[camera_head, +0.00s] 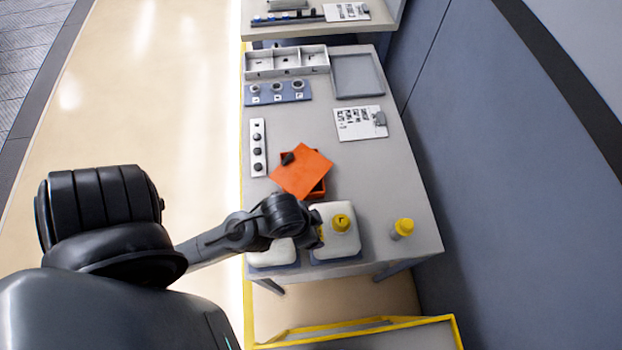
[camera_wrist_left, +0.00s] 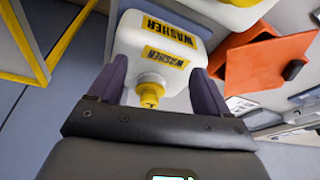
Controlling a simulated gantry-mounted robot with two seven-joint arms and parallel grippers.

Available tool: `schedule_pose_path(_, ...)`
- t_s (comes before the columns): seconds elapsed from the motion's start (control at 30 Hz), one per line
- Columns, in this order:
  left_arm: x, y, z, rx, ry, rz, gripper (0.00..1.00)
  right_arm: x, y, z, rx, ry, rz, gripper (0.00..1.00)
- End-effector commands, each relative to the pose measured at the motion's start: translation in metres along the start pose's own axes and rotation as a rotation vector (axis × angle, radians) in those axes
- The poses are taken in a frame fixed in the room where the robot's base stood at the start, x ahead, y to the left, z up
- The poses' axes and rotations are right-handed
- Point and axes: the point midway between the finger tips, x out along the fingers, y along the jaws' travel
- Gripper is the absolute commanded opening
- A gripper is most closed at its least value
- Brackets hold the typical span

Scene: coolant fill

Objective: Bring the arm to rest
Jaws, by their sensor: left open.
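In the head view my left gripper (camera_head: 319,234) is over the near end of the grey table (camera_head: 380,190), beside a white jug with a yellow cap (camera_head: 340,243). A second white jug (camera_head: 273,256) is partly hidden under my arm. In the left wrist view my left gripper (camera_wrist_left: 162,85) is open, its two dark fingers wide apart. A white jug labelled WASHER (camera_wrist_left: 155,55) with a yellow cap shows between and beyond them, upside down in the picture. I cannot tell whether the fingers touch it. My right gripper is not in view.
An orange box with a tilted lid (camera_head: 302,172) lies beyond the jugs. A small yellow-capped bottle (camera_head: 403,229) stands at the right. A grey tray (camera_head: 383,76), a white divided bin (camera_head: 257,66) and a printed sheet (camera_head: 353,124) are farther back. A yellow-framed cart (camera_head: 370,322) is below.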

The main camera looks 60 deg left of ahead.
Motion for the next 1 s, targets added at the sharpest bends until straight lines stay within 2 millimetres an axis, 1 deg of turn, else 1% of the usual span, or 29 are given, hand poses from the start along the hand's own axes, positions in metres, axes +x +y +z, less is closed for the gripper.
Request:
schedule_pose_path(0.27,-0.001,0.000,-0.001,0.002,0.001,0.000,0.78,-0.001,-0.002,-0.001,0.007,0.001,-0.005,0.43)
schedule_pose_path(0.37,-0.007,0.000,-0.003,0.004,0.002,0.000,0.78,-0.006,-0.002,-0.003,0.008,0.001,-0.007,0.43)
schedule_pose_path(0.47,-0.019,0.000,-0.007,0.004,0.002,0.000,0.78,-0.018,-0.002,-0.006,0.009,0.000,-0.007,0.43)
schedule_pose_path(0.57,-0.038,-0.001,-0.013,0.005,0.002,0.000,0.78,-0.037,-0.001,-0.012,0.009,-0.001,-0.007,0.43)
schedule_pose_path(0.67,-0.063,-0.002,-0.021,0.005,0.002,0.000,0.78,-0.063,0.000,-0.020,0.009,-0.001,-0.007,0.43)
schedule_pose_path(0.9,-0.135,-0.004,-0.044,0.006,0.003,0.000,0.78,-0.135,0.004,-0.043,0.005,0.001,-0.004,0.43)
schedule_pose_path(1.0,-0.161,-0.005,-0.052,0.006,0.004,0.000,0.78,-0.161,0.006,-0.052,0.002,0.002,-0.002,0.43)
